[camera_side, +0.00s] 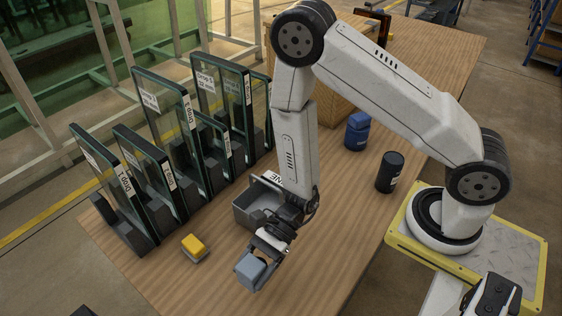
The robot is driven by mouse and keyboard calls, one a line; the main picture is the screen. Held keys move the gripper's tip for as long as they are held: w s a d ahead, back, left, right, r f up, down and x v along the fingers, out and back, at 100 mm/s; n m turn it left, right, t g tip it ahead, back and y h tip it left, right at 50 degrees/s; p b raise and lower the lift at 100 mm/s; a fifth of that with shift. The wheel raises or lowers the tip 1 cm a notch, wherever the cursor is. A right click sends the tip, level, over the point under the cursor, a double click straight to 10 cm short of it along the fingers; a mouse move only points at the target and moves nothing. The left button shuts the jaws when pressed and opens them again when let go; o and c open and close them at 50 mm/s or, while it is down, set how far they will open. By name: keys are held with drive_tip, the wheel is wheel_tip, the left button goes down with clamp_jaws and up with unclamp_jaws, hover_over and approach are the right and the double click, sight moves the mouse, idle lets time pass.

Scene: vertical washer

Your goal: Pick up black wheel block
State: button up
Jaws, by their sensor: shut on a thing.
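My gripper (262,255) is low over the front of the wooden table, pointing down and to the left. It is shut on a small blue-grey block (250,271) at its fingertips. The fingers partly cover the block's upper side, and I cannot tell whether its underside touches the table. I cannot make out a black wheel on the block from this view. A black cylinder (390,172) stands upright on the table to the right, well apart from my gripper.
A grey bin (246,217) sits just behind my gripper. A yellow block (194,247) lies to the left. Several upright glass panels (165,110) with drop labels stand in black holders on the left. A blue container (356,132) stands behind the black cylinder. The front table is clear.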

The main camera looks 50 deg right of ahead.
sight(253, 265)
drive_tip(key=shift+r, duration=2.1)
drive_tip(key=shift+s, duration=0.15)
